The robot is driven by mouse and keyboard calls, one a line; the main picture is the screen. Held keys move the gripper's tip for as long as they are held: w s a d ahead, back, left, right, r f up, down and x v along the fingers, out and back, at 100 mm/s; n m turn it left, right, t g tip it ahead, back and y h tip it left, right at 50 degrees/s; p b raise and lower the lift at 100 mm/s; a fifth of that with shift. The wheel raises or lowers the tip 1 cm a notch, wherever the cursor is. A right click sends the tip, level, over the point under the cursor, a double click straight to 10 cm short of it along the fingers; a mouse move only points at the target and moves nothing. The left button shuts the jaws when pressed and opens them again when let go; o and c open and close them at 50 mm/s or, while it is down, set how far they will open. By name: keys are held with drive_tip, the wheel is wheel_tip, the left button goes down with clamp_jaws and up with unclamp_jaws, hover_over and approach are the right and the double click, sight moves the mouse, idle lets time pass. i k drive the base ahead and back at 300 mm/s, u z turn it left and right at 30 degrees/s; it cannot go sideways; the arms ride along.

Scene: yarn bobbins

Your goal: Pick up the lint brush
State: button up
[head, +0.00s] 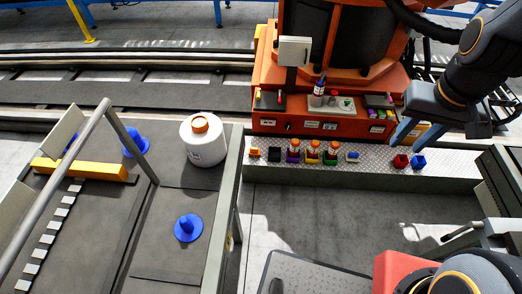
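I cannot make out a lint brush for certain. My gripper (440,134) hangs over the right part of the ledge at the upper right. Its blue finger points down, above and near a red item (401,161) and a blue item (419,162). A dark second finger appears on the right, with a gap between them. Nothing visible is held.
An orange machine base (320,122) with a shelf of small bottles and boxes stands behind the ledge. A white jar (202,143) and blue cones (188,228) stand on the left platform. A metal rail (222,205) edges it. The floor (300,222) before the ledge is clear.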

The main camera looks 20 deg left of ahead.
sight(253, 151)
drive_tip(key=z, duration=0.25)
drive_tip(key=i, duration=1)
drive_tip(key=u, duration=1.9)
